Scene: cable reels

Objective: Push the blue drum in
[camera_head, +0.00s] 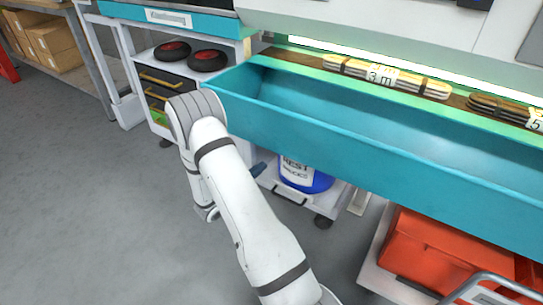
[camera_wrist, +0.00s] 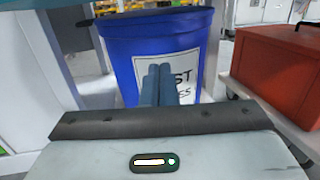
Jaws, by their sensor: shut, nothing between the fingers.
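The blue drum (camera_head: 308,181) stands on a low white shelf beneath the teal trough, with a white label on its front. In the head view the trough hides its upper part. In the wrist view the drum (camera_wrist: 125,62) fills the middle, with its dark rim at the top. My gripper (camera_wrist: 159,70) is shut and empty, its two blue fingers side by side in front of the label. The fingertips overlap the label in the picture; I cannot tell whether they touch it. In the head view my gripper (camera_head: 258,169) shows only partly, just left of the drum.
The teal trough (camera_head: 360,140) hangs over the drum. A red case (camera_head: 425,250) sits on a low trolley to the right, also in the wrist view (camera_wrist: 275,70). A white cabinet with black-and-red reels (camera_head: 172,51) stands left. The grey floor at left is clear.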

